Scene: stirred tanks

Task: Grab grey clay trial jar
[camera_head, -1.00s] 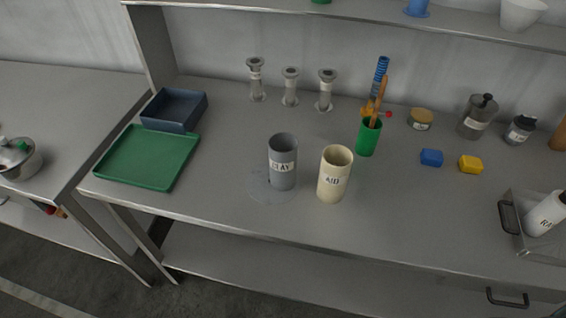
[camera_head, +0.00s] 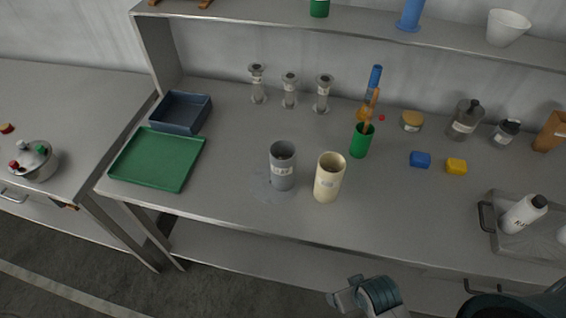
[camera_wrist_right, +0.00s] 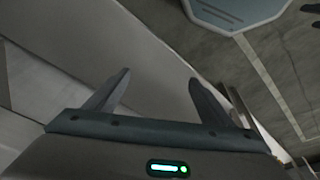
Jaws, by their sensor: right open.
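The grey clay jar (camera_head: 282,172) stands upright and open-topped on the workbench in the head view, its label too blurred to read now. A cream jar (camera_head: 328,180) stands just to its right, slightly nearer the front edge. My right gripper (camera_wrist_right: 157,92) is open and empty in the wrist view, pointing toward plain grey surfaces with no jar between its fingers. Teal parts of my right arm show at the bottom right of the head view, below the bench front and well apart from the jar. My left gripper is out of view.
A darker patch (camera_head: 262,188) lies around the jar's base. A green tray (camera_head: 155,160) and a blue-grey bin (camera_head: 180,112) are to the left. A green cup (camera_head: 360,142) with tools stands behind the cream jar. A metal tray (camera_head: 510,243) with bottles is at right.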

